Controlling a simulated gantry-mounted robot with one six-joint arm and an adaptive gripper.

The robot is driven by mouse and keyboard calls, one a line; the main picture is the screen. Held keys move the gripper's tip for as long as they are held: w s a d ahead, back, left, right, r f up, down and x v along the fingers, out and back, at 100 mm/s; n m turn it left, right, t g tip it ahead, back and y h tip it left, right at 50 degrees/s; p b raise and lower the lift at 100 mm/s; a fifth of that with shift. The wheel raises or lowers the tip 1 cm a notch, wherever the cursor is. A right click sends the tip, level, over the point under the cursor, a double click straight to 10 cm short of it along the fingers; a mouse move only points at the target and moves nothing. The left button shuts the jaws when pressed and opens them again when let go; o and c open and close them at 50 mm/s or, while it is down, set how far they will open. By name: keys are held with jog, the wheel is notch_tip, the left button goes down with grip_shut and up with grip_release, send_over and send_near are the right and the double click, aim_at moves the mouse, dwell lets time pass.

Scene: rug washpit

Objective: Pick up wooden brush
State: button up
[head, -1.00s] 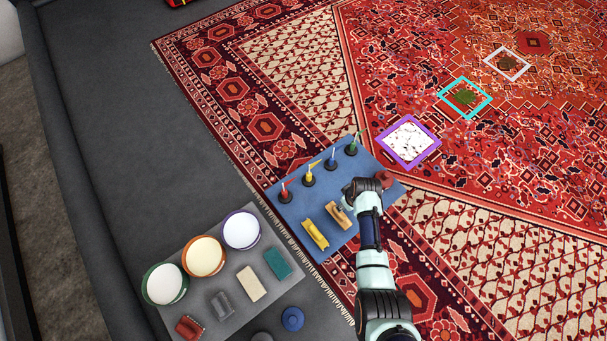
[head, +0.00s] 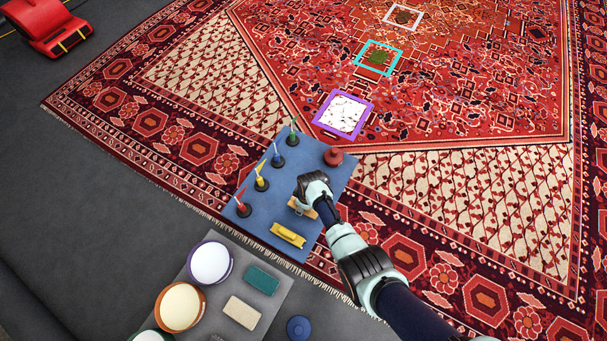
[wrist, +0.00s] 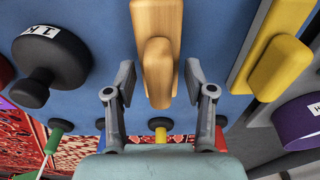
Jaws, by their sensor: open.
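The wooden brush (wrist: 157,30) lies on a blue board (head: 270,217), and in the wrist view its handle points toward my gripper. In the head view only a small tan part of the brush (head: 301,208) shows beneath my wrist. My gripper (wrist: 157,88) is open. Its two fingers stand on either side of the wooden handle, with gaps visible on both sides. Whether the fingertips are down at handle height is hard to tell.
A yellow brush (head: 288,235) lies beside it. A dark round tool (wrist: 52,65) is on the other side. A grey tray (head: 268,307) holds buckets and blocks.

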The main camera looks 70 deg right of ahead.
jog(key=shift+r, duration=0.1)
jog(key=shift+c, duration=0.2)
grip_shut()
jog(key=shift+r, duration=0.15)
notch_tip(320, 180, up, 20)
jog(key=p, duration=1.2)
